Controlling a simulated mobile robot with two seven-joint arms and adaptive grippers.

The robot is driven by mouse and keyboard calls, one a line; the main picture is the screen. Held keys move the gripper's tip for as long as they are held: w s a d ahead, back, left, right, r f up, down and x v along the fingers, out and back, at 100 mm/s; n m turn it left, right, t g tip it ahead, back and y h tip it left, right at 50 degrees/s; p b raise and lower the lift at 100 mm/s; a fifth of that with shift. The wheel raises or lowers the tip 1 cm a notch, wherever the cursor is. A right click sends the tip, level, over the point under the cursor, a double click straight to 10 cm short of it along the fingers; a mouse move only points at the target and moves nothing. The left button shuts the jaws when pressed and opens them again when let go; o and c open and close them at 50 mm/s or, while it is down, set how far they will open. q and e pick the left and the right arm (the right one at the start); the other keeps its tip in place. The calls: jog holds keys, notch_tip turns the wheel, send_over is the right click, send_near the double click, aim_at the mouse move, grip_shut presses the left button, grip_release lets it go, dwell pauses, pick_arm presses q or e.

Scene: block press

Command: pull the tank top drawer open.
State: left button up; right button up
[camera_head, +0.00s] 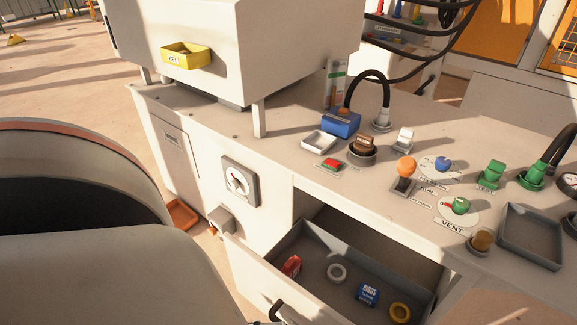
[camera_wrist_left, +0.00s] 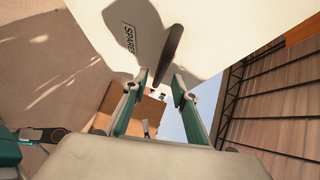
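A drawer (camera_head: 250,280) in the bench front stands pulled out, its inside showing. In the left wrist view, a white front (camera_wrist_left: 110,20) labelled SPARES carries a dark bar handle (camera_wrist_left: 172,52). My left gripper (camera_wrist_left: 161,84) has its teal fingers apart on either side of the handle's near end; contact is unclear. My right gripper is not in view.
The bench top holds a blue box (camera_head: 341,124) with a black hose, an orange knob (camera_head: 405,166), a VENT dial (camera_head: 460,205) and a grey tray (camera_head: 530,237). A white cabinet with a yellow bin (camera_head: 186,56) stands at the back. A gauge (camera_head: 239,181) sits on the bench front.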

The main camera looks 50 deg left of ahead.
pick_arm(q)
jog(key=v, duration=0.7)
jog(key=shift+s, duration=0.15)
